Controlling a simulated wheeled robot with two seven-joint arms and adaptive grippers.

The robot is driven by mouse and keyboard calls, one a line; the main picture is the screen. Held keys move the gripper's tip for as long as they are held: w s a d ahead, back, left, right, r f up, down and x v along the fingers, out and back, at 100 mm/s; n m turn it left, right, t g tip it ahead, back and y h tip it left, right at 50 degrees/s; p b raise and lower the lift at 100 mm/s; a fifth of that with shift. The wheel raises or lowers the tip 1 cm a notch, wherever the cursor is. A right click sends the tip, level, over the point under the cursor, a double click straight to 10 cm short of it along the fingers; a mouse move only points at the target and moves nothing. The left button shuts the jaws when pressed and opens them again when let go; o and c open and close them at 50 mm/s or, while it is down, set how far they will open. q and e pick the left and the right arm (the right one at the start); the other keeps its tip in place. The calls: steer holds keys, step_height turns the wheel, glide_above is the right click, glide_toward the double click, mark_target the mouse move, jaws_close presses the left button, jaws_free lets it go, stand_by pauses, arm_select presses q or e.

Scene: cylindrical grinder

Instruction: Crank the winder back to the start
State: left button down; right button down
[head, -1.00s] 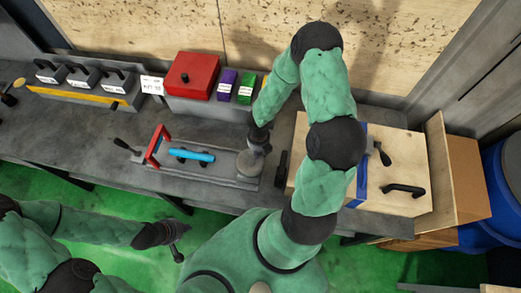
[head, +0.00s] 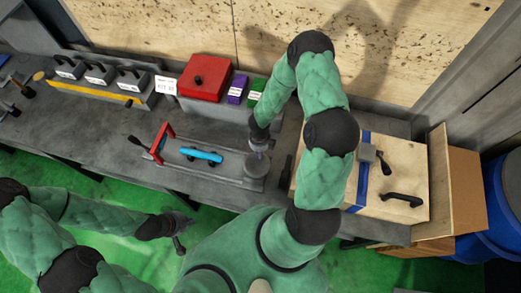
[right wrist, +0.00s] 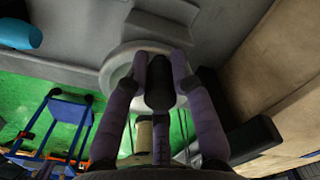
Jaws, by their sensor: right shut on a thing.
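The winder shows as a round grey disc (head: 256,169) at the right end of a grey machine bed on the bench. My right gripper (head: 262,144) is over this disc. In the right wrist view its fingers (right wrist: 160,62) are closed around a black knob (right wrist: 159,85), with the pale disc (right wrist: 118,70) behind it. The rest of the crank is hidden by the fingers. A blue cylinder (head: 202,155) lies on the bed beside a red bracket (head: 160,140). My left gripper (head: 180,232) is empty, with fingers apart, in front of the bench over the green floor.
A red box (head: 205,75), a purple block (head: 237,90) and a green block (head: 257,90) stand behind the bed. A wooden box (head: 400,180) with black handles is at right, near a blue barrel (head: 500,205).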

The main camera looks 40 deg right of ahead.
stand_by(0.3)
steer(key=c, duration=1.1)
jaws_free()
steer(key=shift+o, duration=0.2)
step_height(320, 180, up, 12)
steer(key=shift+r, duration=0.1)
